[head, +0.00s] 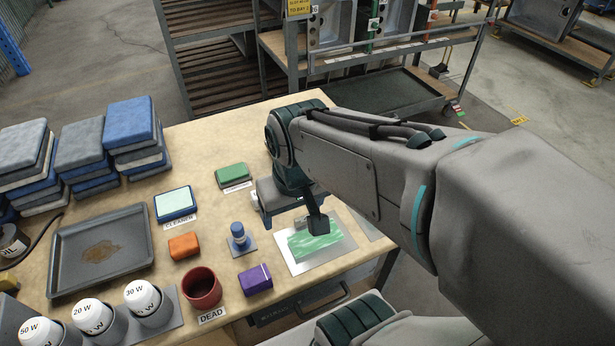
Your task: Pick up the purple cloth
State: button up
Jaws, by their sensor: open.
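The purple cloth (256,280) is a small folded block with a lighter band. It lies on the tan table near the front edge, right of the red cup. My gripper (318,222) is open and points down above a green patch on a pale sheet, to the right of the purple cloth and apart from it. One dark fingertip shows clearly; the rest of the jaws is partly hidden by my arm. I see nothing held.
A green block (232,175) lies behind. A grey tray (60,277) and stacks of folded cloths (130,125) fill the left side.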

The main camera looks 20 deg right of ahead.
aim_at(255, 279)
jog(key=z, duration=0.05)
jog(key=k, duration=0.5)
jog(key=z, duration=2.8)
jog(key=k, duration=0.8)
jog(key=u, duration=1.7)
